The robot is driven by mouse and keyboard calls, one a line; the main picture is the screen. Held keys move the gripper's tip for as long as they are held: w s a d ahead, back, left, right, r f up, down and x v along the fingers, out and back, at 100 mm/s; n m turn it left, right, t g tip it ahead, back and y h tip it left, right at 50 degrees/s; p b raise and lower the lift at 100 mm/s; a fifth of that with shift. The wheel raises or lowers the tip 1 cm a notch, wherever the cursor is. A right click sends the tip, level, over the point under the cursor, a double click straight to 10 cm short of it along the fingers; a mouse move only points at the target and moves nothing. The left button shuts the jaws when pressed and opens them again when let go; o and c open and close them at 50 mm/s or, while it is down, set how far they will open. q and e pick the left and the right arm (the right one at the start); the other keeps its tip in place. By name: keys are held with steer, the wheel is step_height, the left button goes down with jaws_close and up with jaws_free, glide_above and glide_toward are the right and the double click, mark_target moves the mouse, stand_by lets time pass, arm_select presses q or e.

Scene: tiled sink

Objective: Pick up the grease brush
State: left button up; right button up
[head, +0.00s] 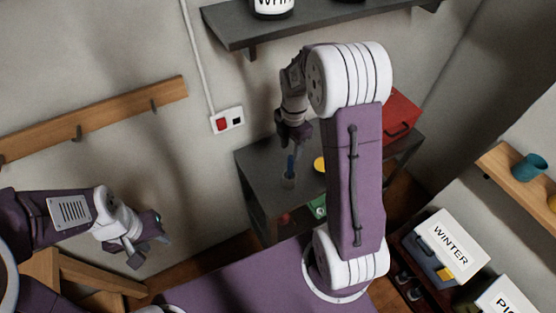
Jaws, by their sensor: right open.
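A slim blue handle (291,163), which looks like the grease brush, stands nearly upright in a small grey cup (288,180) on the dark table. Its lower end is hidden in the cup. My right gripper (293,142) is open and points down just above the top of the blue handle. At this size I cannot tell whether the fingers are around the handle or only over it. My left gripper (148,249) is at the lower left, well away from the table, with nothing visible in it. Its jaw opening is unclear.
The dark table (258,163) also holds a yellow round thing (319,164) and a red box (401,112); my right arm hides part of it. A dark wall shelf (230,28) is above. A wooden hook rail (100,121) is at left, "WINTER" box (450,245) at right.

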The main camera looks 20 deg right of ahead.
mark_target(290, 169)
steer(key=shift+w+a+f+b, duration=0.1)
steer(key=shift+w+f+b, duration=0.1)
steer(key=shift+f, duration=0.25)
steer(key=shift+w+f+b, duration=0.1)
steer(key=shift+f+b, duration=0.1)
steer(key=shift+f, duration=0.2)
steer(key=shift+s+f, duration=0.1)
steer(key=shift+f, duration=0.1)
steer(key=shift+s+d+f+b, duration=0.2)
steer(key=shift+f+b, duration=0.15)
steer(key=shift+b, duration=0.3)
steer(key=shift+s+d, duration=0.1)
steer(key=shift+s, duration=0.15)
steer(key=shift+w, duration=0.1)
steer(key=f, duration=0.1)
steer(key=f+p, duration=0.1)
steer(key=f, duration=0.1)
steer(key=shift+w+a+f, duration=0.15)
steer(key=shift+w+a, duration=0.05)
steer(key=shift+s+d+f, duration=0.1)
steer(key=shift+d+f, duration=0.05)
steer(key=shift+f, duration=0.2)
step_height(290, 169, down, 5)
steer(key=shift+r+p, duration=0.1)
steer(key=shift+p, duration=0.8)
steer(key=shift+f, duration=0.2)
jaws_close()
